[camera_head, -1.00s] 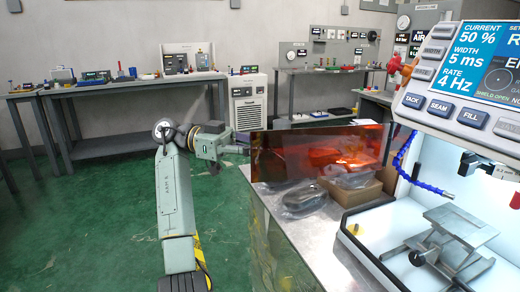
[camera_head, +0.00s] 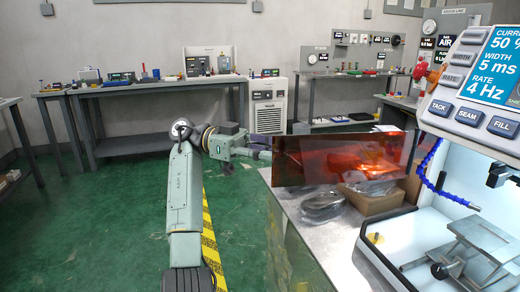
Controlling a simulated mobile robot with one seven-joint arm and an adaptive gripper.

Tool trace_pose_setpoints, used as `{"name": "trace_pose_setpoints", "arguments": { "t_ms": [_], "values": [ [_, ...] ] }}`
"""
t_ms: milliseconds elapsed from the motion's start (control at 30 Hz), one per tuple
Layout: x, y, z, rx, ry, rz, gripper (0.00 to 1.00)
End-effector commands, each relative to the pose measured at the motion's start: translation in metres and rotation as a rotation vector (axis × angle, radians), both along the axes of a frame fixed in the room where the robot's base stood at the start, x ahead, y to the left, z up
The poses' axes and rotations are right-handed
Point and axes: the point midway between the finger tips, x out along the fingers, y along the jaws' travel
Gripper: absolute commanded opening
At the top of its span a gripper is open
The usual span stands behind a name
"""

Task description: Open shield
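The shield (camera_head: 335,162) is a see-through orange-red panel. It stands upright, swung out to the left of the machine's white work chamber (camera_head: 400,243), whose front is uncovered. My arm reaches right, and my gripper (camera_head: 262,152) is at the shield's left edge. The fingertips are small and partly hidden there, so I cannot tell whether they touch the panel or are open or shut.
A metal bench (camera_head: 312,232) with bagged items and a cardboard box (camera_head: 372,198) lies behind and below the shield. The machine's control panel (camera_head: 478,95) overhangs at the upper right. Green floor (camera_head: 110,220) is free at the left.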

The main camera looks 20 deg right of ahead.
Motion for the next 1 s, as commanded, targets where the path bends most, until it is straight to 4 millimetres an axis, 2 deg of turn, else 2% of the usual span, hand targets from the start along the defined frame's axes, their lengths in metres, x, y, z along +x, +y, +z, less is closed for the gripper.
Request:
{"name": "trace_pose_setpoints", "arguments": {
  "t_ms": [200, 700, 1000],
  "values": [
    [0.020, 0.024, 0.000, 0.004, 0.003, 0.009, 0.30],
    [0.034, 0.038, 0.000, 0.001, 0.001, 0.000, 0.30],
    [0.034, 0.038, 0.000, -0.001, 0.001, 0.001, 0.30]
  ]
}}
